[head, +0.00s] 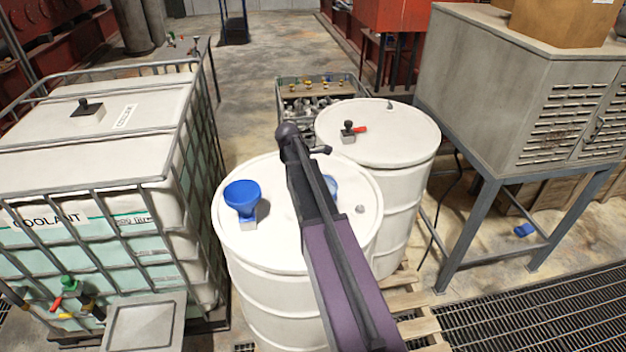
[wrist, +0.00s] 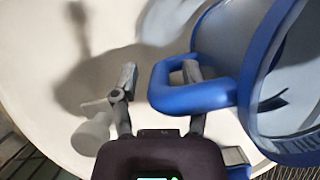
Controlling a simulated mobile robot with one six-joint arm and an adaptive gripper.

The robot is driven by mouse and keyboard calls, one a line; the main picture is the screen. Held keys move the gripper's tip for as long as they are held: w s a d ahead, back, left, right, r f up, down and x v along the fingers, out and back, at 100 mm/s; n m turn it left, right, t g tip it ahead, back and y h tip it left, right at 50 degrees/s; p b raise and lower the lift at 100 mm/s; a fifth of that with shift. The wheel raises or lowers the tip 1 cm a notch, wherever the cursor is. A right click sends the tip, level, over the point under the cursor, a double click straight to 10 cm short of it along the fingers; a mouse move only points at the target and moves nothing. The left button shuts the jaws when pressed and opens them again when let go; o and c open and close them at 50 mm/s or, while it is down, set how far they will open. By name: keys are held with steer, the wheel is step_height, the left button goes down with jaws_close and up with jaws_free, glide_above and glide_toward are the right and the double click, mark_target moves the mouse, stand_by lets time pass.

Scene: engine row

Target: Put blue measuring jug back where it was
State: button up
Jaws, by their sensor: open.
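The blue measuring jug (wrist: 243,70) shows large at the right of the wrist view, with a clear wall and a blue rim and handle. In the head view a small part of the jug (head: 332,184) shows beside my arm, over the front white drum (head: 290,250); the arm hides the rest. My gripper (wrist: 160,78) is open at the handle. Its left finger is outside the handle, and its right finger appears to pass through the handle loop. The fingers are apart and not closed on it.
A blue funnel (head: 243,196) stands on the front drum's left side. A second white drum (head: 385,135) stands behind, with a valve fitting on top. The caged coolant tank (head: 90,160) is at left, a grey cabinet (head: 490,100) at right. A small blue object (head: 524,231) lies under the cabinet.

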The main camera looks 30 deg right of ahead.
steer(key=shift+r, duration=0.15)
steer(key=p+v, duration=1.1)
steer(key=v, duration=0.1)
stand_by(0.6)
steer(key=shift+a, duration=0.1)
stand_by(0.5)
steer(key=s+a+f+m+t+y, duration=0.1)
steer(key=s+a+m+y, duration=0.3)
steer(key=s+a+m, duration=0.8)
steer(key=s+a+t, duration=0.1)
steer(key=s+a, duration=0.6)
steer(key=s, duration=0.1)
steer(key=shift+a+f, duration=0.15)
steer(key=shift+f, duration=0.2)
